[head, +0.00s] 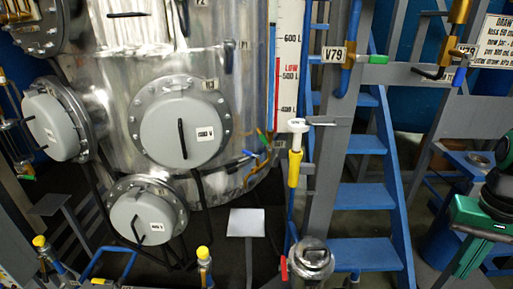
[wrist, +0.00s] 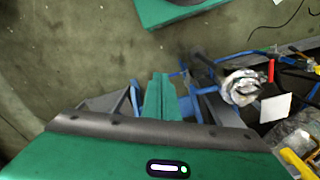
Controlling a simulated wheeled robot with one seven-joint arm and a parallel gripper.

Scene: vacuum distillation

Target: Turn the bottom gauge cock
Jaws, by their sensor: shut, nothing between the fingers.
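The level gauge (head: 274,80) is a tall white scale with blue and red bands, right of the steel tank in the head view. At its lower end is the bottom gauge cock (head: 297,126), a white fitting with a thin grey lever pointing right and a yellow sleeve (head: 294,168) below it. My gripper (head: 465,262) is at the right edge, well right of and lower than the cock, pointing down. In the wrist view its green fingers (wrist: 160,97) are together and empty. A yellow piece at the lower right there may be the sleeve; I cannot tell.
Blue stairs (head: 367,195) and a grey post stand between the cock and my gripper. A small steel vessel (head: 312,262) with a red handle (head: 284,268) is below the cock; it also shows in the wrist view (wrist: 243,87). A white plate (head: 246,222) stands left of it.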

